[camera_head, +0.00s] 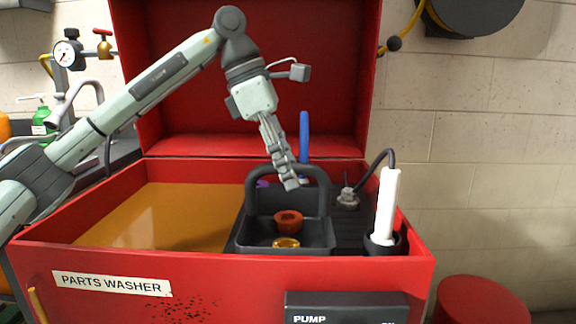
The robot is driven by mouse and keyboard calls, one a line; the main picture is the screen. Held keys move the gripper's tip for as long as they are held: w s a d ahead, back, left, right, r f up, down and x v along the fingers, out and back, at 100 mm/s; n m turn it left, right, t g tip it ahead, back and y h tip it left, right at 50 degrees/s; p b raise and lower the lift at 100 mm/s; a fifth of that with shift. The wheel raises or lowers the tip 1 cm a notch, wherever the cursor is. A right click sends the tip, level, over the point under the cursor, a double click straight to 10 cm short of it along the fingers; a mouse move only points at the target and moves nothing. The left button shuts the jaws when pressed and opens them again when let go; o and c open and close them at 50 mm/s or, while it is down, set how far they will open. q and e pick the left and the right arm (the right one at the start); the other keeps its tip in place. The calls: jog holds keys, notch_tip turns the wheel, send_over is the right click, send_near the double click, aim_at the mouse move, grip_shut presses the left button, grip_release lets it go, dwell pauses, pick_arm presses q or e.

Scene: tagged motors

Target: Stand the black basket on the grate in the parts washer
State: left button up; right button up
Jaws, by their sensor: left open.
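The black basket (318,236) is upright inside the red parts washer (215,270), right of the orange-brown liquid. Its arched handle stands up, and a red-orange part (288,220) and a gold ring-like part (286,243) lie in it. The dark grate (350,236) shows beside the basket's right side. The basket seems to stand at the grate, but the front wall hides its underside. My left gripper (291,184) points down at the top of the handle, fingers open; whether they touch the handle is unclear. My right gripper is out of view.
A white cylinder (387,205) in a black holder and a small metal fitting (347,199) stand right of the basket. A blue upright piece (304,135) is behind the handle. The raised red lid (310,80) backs the washer. A red drum (480,302) stands at right.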

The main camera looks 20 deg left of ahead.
pick_arm(q)
jog(key=v, duration=1.2)
